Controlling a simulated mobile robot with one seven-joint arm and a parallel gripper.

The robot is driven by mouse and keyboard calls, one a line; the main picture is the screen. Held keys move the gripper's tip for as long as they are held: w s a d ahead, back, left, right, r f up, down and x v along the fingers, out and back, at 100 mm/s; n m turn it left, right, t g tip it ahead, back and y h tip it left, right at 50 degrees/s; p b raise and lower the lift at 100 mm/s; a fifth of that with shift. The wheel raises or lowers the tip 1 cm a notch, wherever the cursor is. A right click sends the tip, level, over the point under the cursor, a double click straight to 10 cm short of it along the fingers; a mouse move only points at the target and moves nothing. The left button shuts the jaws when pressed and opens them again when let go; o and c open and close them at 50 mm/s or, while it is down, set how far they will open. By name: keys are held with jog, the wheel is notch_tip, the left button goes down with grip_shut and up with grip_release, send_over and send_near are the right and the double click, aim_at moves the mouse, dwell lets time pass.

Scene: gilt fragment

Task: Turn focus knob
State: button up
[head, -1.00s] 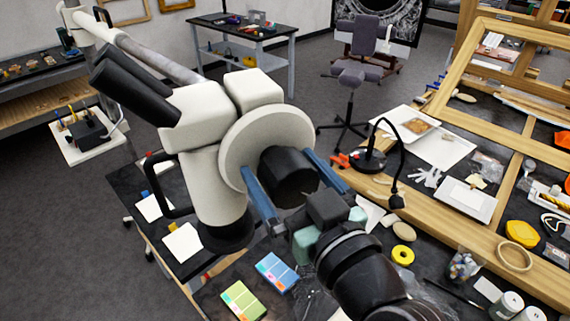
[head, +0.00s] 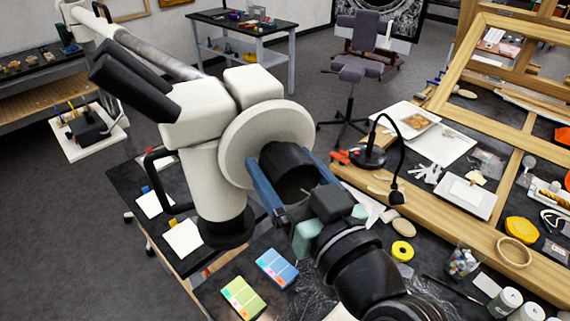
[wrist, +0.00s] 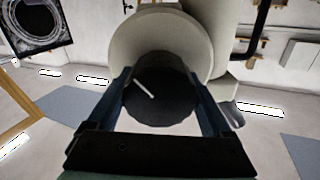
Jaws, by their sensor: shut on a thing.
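The white microscope (head: 205,180) stands over the dark bench, with its black eyepieces (head: 130,85) at upper left. The black focus knob (head: 284,168) sticks out of the round white disc (head: 237,140) on its side. My gripper (head: 284,172) has its two blue fingers on either side of the knob and is shut on it. In the wrist view the knob (wrist: 160,95) fills the space between the fingers (wrist: 160,88), and a pale line shows on its dark face.
A wooden frame (head: 455,215) lies on the bench at right, among several small items. A black lamp (head: 370,155) stands behind my gripper. Green (head: 243,298) and blue (head: 277,268) packs lie on the bench below the microscope. A yellow tape roll (head: 402,251) lies to the right.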

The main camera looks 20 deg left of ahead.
jog(key=shift+m+p, duration=0.5)
jog(key=shift+m, duration=1.6)
jog(key=o, duration=1.2)
jog(key=shift+c, duration=0.2)
jog(key=shift+s+d+f+b, duration=0.1)
jog(key=shift+s+d+b, duration=0.2)
jog(key=shift+d, duration=0.2)
jog(key=b+v, duration=0.4)
jog(key=v, duration=0.8)
jog(key=shift+r+b, duration=0.2)
jog(key=shift+b, duration=0.1)
